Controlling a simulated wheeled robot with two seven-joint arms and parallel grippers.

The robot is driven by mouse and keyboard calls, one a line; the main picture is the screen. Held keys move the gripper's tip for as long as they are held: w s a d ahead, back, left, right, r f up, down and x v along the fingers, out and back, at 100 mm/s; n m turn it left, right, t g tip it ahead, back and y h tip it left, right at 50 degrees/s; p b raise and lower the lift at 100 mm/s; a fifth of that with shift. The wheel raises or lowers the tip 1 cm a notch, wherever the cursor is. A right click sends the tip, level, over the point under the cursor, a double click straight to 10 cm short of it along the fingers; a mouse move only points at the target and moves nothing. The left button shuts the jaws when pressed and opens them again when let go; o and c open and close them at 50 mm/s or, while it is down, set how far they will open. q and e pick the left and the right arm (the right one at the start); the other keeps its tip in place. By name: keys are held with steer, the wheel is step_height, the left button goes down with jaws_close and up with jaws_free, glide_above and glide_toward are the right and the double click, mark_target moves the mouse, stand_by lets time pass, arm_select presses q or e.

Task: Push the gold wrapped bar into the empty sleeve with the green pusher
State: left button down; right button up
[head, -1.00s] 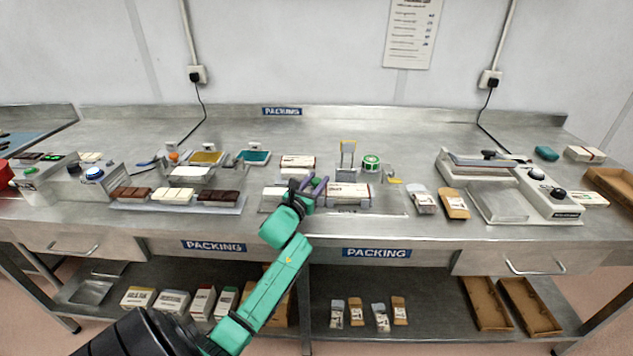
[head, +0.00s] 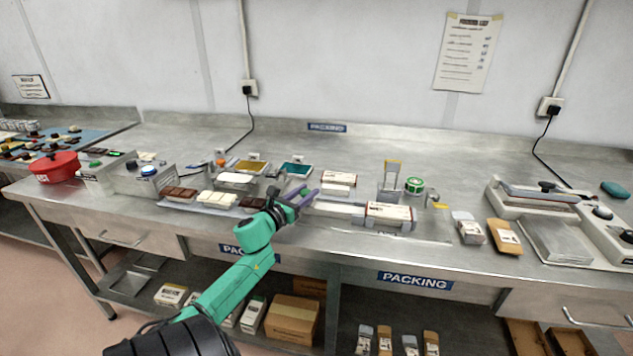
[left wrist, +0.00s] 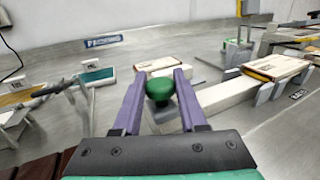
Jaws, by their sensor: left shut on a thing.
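My left gripper (head: 306,194), with purple fingers, is shut on the green pusher; its round green knob (left wrist: 160,90) sits between the fingertips in the left wrist view. The sleeve (head: 388,211), pale with a printed label, lies to the right of the gripper, apart from it; it also shows at the right in the left wrist view (left wrist: 282,66). A thin gold edge (left wrist: 257,74) shows along the sleeve's near side; I cannot tell whether it is the gold wrapped bar. A long pale block (head: 338,207) lies between gripper and sleeve. The right gripper is out of view.
Another labelled pack (head: 340,178) lies just behind the gripper. A green tape roll (head: 414,185) and a clear stand (head: 391,182) are behind the sleeve. A tray of chocolate bars (head: 210,207) is at left. Wrapped packs (head: 468,229) lie at right.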

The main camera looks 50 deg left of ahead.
arm_select(q)
steer(key=shift+a, duration=0.1)
steer(key=shift+c, duration=2.2)
jaws_free()
steer(key=shift+s+a, duration=0.1)
steer(key=shift+s, duration=0.15)
steer(key=shift+s+d+f, duration=0.15)
steer(key=shift+s+d, duration=0.05)
steer(key=shift+s, duration=0.15)
steer(key=b+v, duration=0.1)
steer(key=v, duration=1.2)
steer(key=shift+s+b, duration=0.4)
